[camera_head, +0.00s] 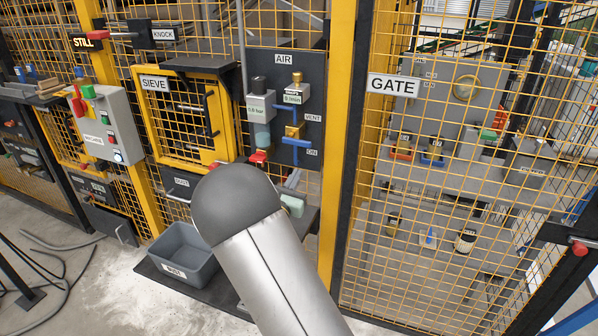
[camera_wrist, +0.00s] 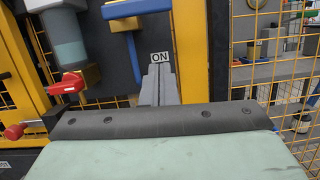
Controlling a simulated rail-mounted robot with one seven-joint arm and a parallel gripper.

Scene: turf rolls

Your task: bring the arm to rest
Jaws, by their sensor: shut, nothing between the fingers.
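My gripper (camera_wrist: 160,80) shows in the wrist view with its two grey fingers together and nothing between them. The fingertips point at the dark air panel (camera_wrist: 105,85), just below the "ON" label (camera_wrist: 159,57). I cannot tell whether they touch the panel. A blue handle (camera_wrist: 128,42) is up and left of the fingers. A red valve handle (camera_wrist: 68,86) is farther left. In the head view my arm covers the gripper. That view shows the air panel (camera_head: 313,75) with its blue handle (camera_head: 297,142) beyond my arm.
A grey bin (camera_head: 180,258) stands on a dark plate left of my arm. The yellow-framed sieve door (camera_head: 187,118) is behind it. A yellow post (camera_head: 338,130) and the mesh gate (camera_head: 440,200) stand to the right. White powder lies on the floor.

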